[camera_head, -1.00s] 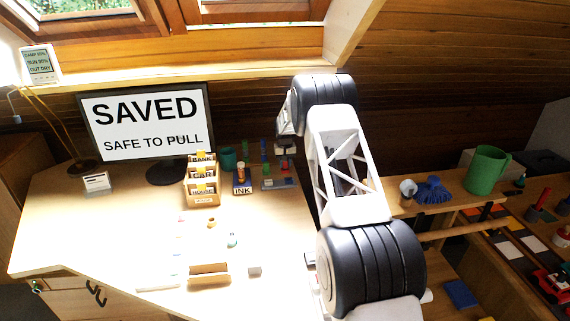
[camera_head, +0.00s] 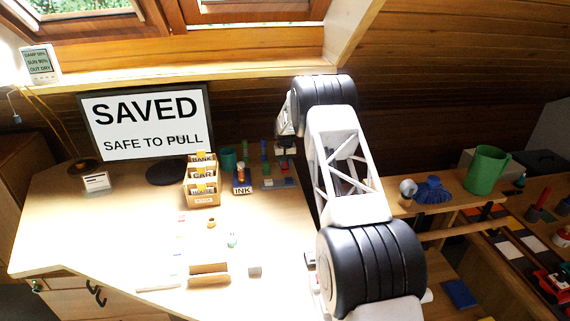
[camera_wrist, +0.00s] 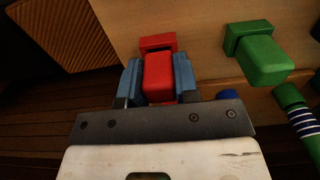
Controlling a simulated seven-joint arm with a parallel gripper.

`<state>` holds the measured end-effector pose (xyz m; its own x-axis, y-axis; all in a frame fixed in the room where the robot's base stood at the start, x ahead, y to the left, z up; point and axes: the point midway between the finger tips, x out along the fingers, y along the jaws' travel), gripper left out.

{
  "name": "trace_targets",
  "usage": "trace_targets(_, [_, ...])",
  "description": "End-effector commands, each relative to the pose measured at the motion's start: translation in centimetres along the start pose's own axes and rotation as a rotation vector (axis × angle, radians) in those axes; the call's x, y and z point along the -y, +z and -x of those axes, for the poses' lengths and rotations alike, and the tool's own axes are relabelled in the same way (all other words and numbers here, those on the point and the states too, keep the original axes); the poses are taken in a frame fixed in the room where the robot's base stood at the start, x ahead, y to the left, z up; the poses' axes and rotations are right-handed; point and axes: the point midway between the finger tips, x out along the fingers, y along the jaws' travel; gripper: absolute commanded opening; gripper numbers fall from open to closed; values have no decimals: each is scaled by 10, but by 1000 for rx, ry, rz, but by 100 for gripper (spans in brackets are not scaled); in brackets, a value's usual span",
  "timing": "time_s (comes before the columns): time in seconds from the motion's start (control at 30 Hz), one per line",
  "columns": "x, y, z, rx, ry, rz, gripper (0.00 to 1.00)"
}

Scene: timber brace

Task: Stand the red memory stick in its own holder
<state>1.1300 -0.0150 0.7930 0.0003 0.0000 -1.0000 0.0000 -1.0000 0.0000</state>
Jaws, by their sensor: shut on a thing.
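The red memory stick (camera_wrist: 158,75) is between the two blue fingers of my gripper (camera_wrist: 158,82) in the wrist view, and the gripper is shut on it. A red piece (camera_wrist: 157,42) shows just beyond the stick, close to it. It looks like the red holder, but I cannot tell whether the stick is inside it or above it. In the head view my gripper (camera_head: 285,148) is small and partly hidden by my arm, above the back right of the desk, near a small group of coloured holders (camera_head: 278,183).
A green block in a green holder (camera_wrist: 262,52) stands to the right in the wrist view, with a striped green cylinder (camera_wrist: 300,122) near it. The ink box (camera_head: 242,187) and the labelled letter rack (camera_head: 202,190) stand left of my gripper.

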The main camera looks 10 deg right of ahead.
Motion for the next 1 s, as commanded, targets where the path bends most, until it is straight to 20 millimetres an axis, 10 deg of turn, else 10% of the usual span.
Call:
trace_targets(0.3, [0, 0, -3, 0, 0, 0, 0])
trace_targets(0.33, [0, 0, -3, 0, 0, 0, 30])
trace_targets(0.53, [0, 0, -3, 0, 0, 0, 59])
trace_targets(1.0, [0, 0, 5, -1, 0, 0, 59])
